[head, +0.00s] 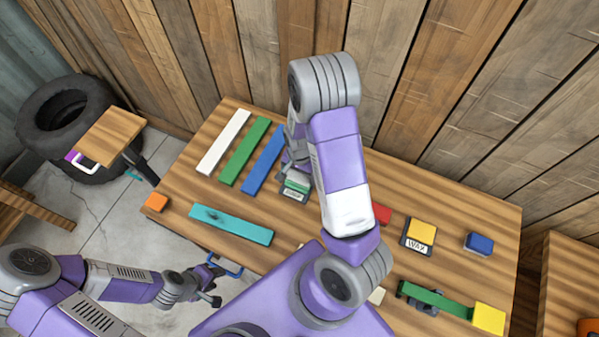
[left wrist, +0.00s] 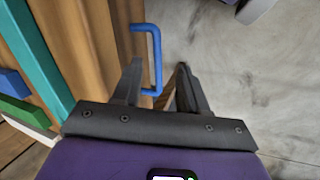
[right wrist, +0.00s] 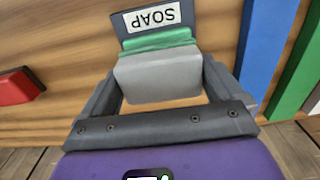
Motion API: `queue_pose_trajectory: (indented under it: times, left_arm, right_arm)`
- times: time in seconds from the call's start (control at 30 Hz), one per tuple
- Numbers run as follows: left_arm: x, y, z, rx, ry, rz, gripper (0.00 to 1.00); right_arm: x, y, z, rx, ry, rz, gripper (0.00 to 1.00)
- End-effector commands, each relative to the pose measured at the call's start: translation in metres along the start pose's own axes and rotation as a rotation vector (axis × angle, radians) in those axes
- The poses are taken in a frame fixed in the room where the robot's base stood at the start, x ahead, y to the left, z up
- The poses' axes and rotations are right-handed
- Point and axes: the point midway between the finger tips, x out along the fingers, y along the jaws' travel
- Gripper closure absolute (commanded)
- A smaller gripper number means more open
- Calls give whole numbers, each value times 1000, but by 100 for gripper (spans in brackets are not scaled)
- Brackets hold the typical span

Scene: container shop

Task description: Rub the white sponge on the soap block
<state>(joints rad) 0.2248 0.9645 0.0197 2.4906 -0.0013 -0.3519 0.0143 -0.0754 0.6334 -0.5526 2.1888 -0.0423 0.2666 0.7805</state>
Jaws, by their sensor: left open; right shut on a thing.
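My right gripper (right wrist: 160,88) is shut on the white sponge (right wrist: 158,78), a pale grey-white block between its fingers. The green soap block (right wrist: 160,40) lies just beyond the sponge in a dark holder labelled SOAP (right wrist: 125,28). The sponge's edge meets or overlaps the soap in the right wrist view; I cannot tell if they touch. In the head view the soap (head: 297,185) is partly hidden by my right arm, and the sponge is not clearly seen. My left gripper (head: 212,284) is open and empty by the table's front edge, with a blue handle (left wrist: 156,60) near its fingertips.
White (head: 224,142), green (head: 245,150), blue (head: 264,162) and teal (head: 231,224) boards lie on the table's left. An orange block (head: 156,202) is at its left end. A red block (head: 382,214), yellow WAX block (head: 421,232) and blue block (head: 479,243) are right of my arm.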

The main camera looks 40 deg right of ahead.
Motion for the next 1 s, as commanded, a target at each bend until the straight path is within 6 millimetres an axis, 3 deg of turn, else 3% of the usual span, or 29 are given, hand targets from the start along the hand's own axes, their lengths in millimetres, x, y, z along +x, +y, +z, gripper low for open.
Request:
queue_pose_trajectory:
  times: [0.6, 1.0]
  left_arm:
    - [-46, 17, 2, 0, 0, 0, 57]
    - [-48, 18, 2, 0, 0, 0, 57]
  right_arm:
    - [-54, 0, 0, 1, 1, -2, 30]
    - [-57, 0, 0, 1, 1, -1, 30]
